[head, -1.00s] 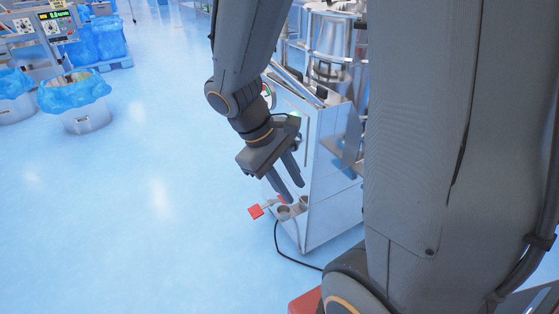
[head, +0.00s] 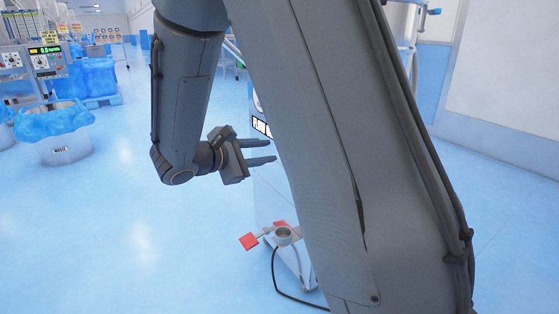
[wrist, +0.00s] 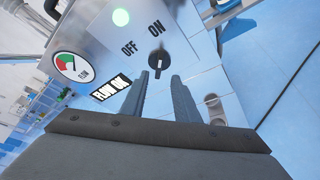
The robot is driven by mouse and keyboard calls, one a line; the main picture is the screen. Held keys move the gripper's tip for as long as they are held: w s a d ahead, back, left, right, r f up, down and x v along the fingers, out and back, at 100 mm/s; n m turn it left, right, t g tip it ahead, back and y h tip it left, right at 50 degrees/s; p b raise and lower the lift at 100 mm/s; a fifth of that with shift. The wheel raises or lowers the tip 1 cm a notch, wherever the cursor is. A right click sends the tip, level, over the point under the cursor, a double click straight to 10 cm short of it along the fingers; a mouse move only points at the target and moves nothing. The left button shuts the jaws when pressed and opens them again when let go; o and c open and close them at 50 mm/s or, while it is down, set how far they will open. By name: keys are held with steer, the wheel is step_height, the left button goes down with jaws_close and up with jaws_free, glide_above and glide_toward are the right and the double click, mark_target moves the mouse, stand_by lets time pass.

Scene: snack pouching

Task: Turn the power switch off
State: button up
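The power switch (wrist: 156,59) is a black rotary knob on a metal panel in the wrist view, between my fingertips and the printed ON and OFF labels. Its exact pointing direction is hard to tell. A lamp (wrist: 121,15) beside the labels glows green. My gripper (wrist: 161,78) is open, its two fingers apart and pointing at the panel just short of the knob, with nothing visible between them. In the head view my gripper (head: 274,152) is level at the front of the metal cabinet (head: 268,192); my arm hides the knob there.
A black cable (head: 284,293) lies on the floor. The floor to the left is open.

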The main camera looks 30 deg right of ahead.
steer(key=b+x, duration=0.2)
steer(key=x, duration=0.5)
steer(key=shift+w+d, duration=0.2)
steer(key=shift+d, duration=0.15)
jaws_close()
